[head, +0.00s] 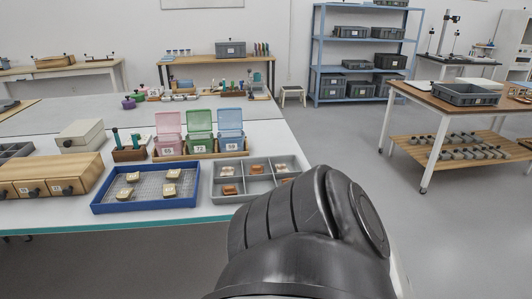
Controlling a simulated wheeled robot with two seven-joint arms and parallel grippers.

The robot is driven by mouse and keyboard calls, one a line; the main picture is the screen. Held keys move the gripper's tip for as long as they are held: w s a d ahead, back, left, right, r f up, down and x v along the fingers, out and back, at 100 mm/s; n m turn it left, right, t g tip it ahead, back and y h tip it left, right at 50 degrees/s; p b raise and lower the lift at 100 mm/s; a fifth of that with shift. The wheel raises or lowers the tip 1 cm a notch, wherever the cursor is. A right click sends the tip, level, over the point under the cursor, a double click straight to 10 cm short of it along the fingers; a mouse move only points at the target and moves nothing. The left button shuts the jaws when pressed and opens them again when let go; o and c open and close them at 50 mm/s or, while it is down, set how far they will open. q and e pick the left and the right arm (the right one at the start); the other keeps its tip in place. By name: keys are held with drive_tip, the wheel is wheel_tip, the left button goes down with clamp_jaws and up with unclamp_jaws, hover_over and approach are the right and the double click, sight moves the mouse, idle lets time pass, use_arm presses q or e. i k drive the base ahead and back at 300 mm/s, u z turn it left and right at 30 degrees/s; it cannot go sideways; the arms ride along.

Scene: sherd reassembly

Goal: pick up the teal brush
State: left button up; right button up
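Two small upright teal-green handles stand in a wooden holder (128,155) on the left part of the near table. One is a taller, thin handle (116,137) and the other is a shorter handle (135,140). They are too small for me to tell which is the teal brush. Neither of my grippers is in view. A large black link of my own arm fills the lower middle of the head view and hides part of the table's right end.
A blue tray (100,205) with sherds, a grey divided tray (234,198), pink, green and blue lidded boxes (199,146), a wooden drawer unit (40,188) and pale boxes (80,142) crowd the near table. Open floor (340,140) lies to the right.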

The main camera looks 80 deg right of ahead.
sight(115, 131)
drive_tip(key=z, duration=2.5)
